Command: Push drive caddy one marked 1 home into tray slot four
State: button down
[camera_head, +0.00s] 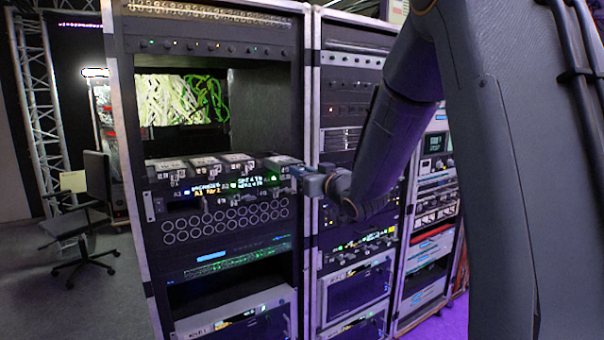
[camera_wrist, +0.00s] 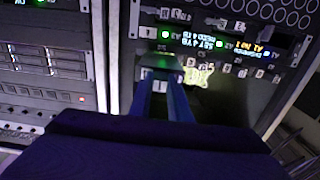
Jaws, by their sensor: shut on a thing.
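The tray (camera_head: 163,187) is a dark shelf unit across the left rack, with several drive caddies with pale tops (camera_head: 203,162) side by side in it. My gripper (camera_head: 300,172) is at the tray's right end, shut on the front of the rightmost caddy (camera_head: 279,161). In the wrist view my blue fingers (camera_wrist: 162,82) close on the front of this caddy (camera_wrist: 158,62), beside a green light. Its number is not readable, so I cannot confirm the 1. Its rear is inside the tray, and its seating depth cannot be told.
A lit display strip (camera_head: 208,188) and a panel of round ports (camera_head: 215,225) lie below the caddies. A rack upright (camera_head: 309,100) stands close beside my gripper. A second rack (camera_head: 350,120) is to the right. A chair (camera_head: 85,220) stands on the open floor at left.

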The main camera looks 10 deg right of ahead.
aim_at(295, 165)
jog(key=shift+b+x, duration=0.35)
jog(key=shift+x, duration=1.05)
jog(key=shift+w+a, duration=0.1)
jog(key=shift+w, duration=0.2)
jog(key=shift+w+a, duration=0.1)
jog(key=shift+w, duration=0.2)
jog(key=shift+w+a, duration=0.1)
jog(key=shift+w, duration=0.25)
jog(key=shift+w+a+b, duration=0.15)
jog(key=shift+w+b, duration=0.2)
jog(key=shift+w, duration=0.1)
dwell(0.5)
jog(key=shift+b+x, duration=0.65)
jog(key=shift+x, duration=2.25)
jog(key=shift+w+a, duration=0.2)
jog(key=shift+w, duration=0.45)
jog(key=c, duration=1.6)
grip_release()
jog(key=shift+o, duration=0.2)
jog(key=shift+s+f, duration=0.15)
